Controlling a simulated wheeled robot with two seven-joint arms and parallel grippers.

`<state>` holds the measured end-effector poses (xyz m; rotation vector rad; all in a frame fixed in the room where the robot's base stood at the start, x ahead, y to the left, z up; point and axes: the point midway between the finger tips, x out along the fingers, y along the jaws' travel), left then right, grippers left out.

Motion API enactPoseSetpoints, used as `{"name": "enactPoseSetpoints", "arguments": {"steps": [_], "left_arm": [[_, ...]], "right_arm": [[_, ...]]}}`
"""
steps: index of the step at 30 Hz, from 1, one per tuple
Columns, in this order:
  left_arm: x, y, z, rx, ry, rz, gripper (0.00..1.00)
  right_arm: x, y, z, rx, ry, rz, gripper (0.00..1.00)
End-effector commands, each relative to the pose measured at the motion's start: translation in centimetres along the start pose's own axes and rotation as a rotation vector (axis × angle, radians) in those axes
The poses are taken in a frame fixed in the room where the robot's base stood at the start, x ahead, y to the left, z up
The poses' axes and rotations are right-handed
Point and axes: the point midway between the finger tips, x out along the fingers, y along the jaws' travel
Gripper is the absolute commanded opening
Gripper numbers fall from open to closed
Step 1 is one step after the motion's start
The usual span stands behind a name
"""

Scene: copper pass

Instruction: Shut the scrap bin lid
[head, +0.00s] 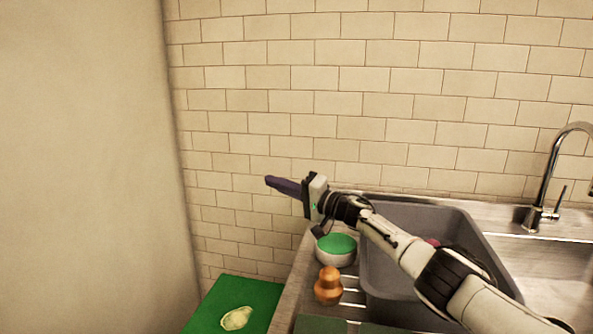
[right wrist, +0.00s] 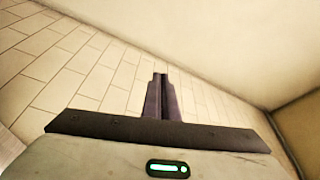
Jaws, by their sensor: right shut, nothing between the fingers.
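A flat green panel (head: 212,312) with a pale leaf-like shape (head: 236,318) on it shows at the lower left of the head view, beside the counter. It looks like the scrap bin's lid and appears to lie level; its front part is cut off by the picture edge, and the bin body is not visible. My right gripper (head: 271,182) is above and behind the panel, in front of the tiled wall, pointing left. Its dark fingers are together and empty; they also show in the right wrist view (right wrist: 160,88). My left gripper is out of view.
A steel counter holds a grey sink basin (head: 376,235) and a tap (head: 546,190). A white bowl with green contents (head: 336,248) and a brown, rounded object (head: 328,287) stand left of the basin. A plain pale upright surface (head: 85,170) fills the left side.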

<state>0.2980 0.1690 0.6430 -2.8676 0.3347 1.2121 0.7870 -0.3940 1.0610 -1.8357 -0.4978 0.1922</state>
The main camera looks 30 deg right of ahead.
Motion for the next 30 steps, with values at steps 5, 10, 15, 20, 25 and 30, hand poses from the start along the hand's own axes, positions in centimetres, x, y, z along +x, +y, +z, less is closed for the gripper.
{"name": "enactPoseSetpoints", "arguments": {"steps": [5, 10, 15, 20, 25, 30], "left_arm": [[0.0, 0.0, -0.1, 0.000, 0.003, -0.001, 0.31], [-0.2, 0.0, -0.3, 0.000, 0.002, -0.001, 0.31], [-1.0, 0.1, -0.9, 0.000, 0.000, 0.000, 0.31], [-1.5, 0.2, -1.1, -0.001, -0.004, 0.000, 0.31], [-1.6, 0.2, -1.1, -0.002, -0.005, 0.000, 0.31], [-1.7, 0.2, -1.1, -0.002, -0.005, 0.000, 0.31]], "right_arm": [[0.0, 0.0, 0.0, 0.000, 0.000, 0.000, 0.00], [-0.5, 0.1, -0.1, 0.001, 0.000, 0.002, 0.00], [-2.1, 0.0, -0.1, 0.000, 0.000, 0.004, 0.00], [-4.4, 0.1, -0.1, -0.001, 0.000, 0.004, 0.00], [-6.4, 0.1, -0.1, 0.000, 0.000, 0.002, 0.00], [-7.4, 0.1, 0.0, 0.001, 0.000, 0.001, 0.00]]}}
